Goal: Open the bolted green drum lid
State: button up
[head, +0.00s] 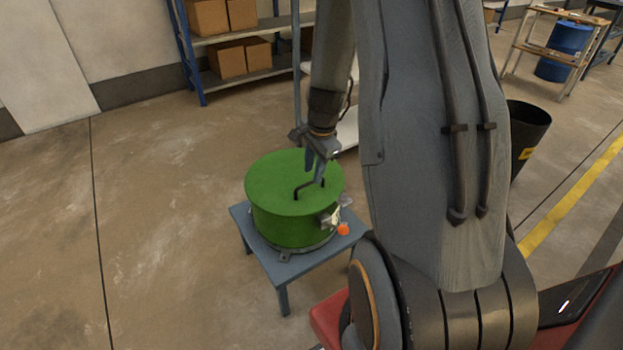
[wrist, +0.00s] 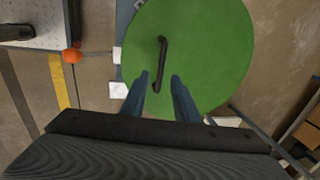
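The green drum (head: 292,220) stands upright on a small blue-grey table (head: 270,262). Its round green lid (head: 272,175) is on, with a dark bar handle (head: 308,187) on top. In the wrist view the lid (wrist: 215,50) fills the middle and the handle (wrist: 162,62) runs up the picture. My gripper (head: 314,174) is above the lid at the handle. In the wrist view my gripper (wrist: 160,80) is open, its two fingers on either side of the handle's near end. A metal clasp (head: 330,216) and an orange ball (head: 343,229) are at the drum's right side.
Blue shelving with cardboard boxes (head: 227,60) stands at the back. A black bin (head: 526,128) is at the right. My arm hides part of the floor. The floor left of the table is clear.

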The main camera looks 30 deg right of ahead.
aim_at(311, 182)
jog(key=shift+w+f+b, duration=0.15)
jog(key=shift+f+b, duration=0.05)
jog(key=shift+f, duration=0.6)
jog(key=shift+w+f+b, duration=0.15)
jog(key=shift+f, duration=0.65)
grip_shut()
